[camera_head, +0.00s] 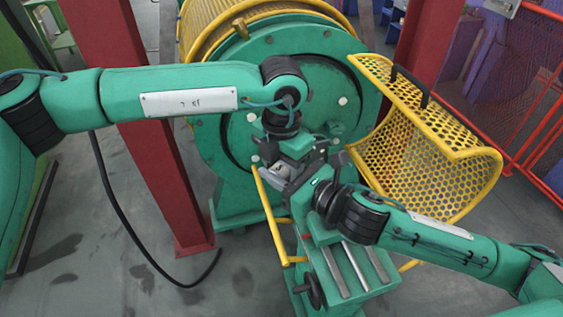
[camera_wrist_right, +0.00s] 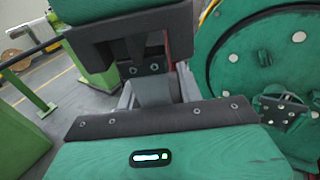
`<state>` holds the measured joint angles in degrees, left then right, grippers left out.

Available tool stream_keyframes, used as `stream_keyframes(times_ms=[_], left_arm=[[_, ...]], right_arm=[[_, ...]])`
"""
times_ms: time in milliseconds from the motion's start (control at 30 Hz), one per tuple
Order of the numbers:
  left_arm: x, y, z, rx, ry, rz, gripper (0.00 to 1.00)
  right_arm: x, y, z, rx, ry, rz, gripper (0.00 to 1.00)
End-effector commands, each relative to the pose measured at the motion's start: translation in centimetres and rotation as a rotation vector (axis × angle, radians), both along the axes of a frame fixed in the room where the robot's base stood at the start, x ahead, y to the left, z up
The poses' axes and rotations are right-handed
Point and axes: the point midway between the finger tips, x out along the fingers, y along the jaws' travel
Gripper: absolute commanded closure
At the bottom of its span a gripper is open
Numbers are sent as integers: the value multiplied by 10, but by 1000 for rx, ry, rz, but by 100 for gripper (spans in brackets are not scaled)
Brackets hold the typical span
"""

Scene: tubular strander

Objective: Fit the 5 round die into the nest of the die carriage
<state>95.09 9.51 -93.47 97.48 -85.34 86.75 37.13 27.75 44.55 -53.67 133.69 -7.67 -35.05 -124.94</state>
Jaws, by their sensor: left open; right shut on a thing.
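My right gripper (camera_head: 282,184) reaches in from the lower right and is shut on a small grey metal piece (camera_head: 274,172), apparently the die. In the right wrist view the grey piece (camera_wrist_right: 153,92) sits between the fingers. Its size marking cannot be read. My left gripper (camera_head: 297,160) comes down from above, open, close over the right gripper. Its dark underside (camera_wrist_right: 135,45) fills the upper part of the right wrist view. Whether it touches the piece is unclear. The green slide with two rails (camera_head: 345,270), seemingly the die carriage, lies below; its nest is not visible, probably behind my grippers.
The large green strander drum (camera_head: 235,75) stands close behind, with a face of round bolts (camera_wrist_right: 299,36). An open yellow perforated guard (camera_head: 425,165) is at right.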

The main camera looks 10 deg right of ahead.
Motion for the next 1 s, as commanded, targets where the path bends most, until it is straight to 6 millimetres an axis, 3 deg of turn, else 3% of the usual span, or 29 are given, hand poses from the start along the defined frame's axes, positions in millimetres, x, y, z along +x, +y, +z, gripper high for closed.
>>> stream_keyframes(times_ms=[100,367,400,500,833,1000], left_arm=[[0,0,0,0,0,0,45],[-1,0,1,-1,1,-1,96],[0,-1,2,-2,0,-2,96],[0,-1,2,-2,0,-1,96],[0,0,1,-1,-1,0,96],[0,0,1,-1,-1,0,97]], right_arm=[[0,0,2,1,-3,1,100],[0,0,1,1,-3,1,100],[0,0,1,1,-3,1,58],[0,0,1,1,-2,0,38],[-1,-1,0,-1,-1,0,38],[-12,-11,0,-2,1,-1,38]])
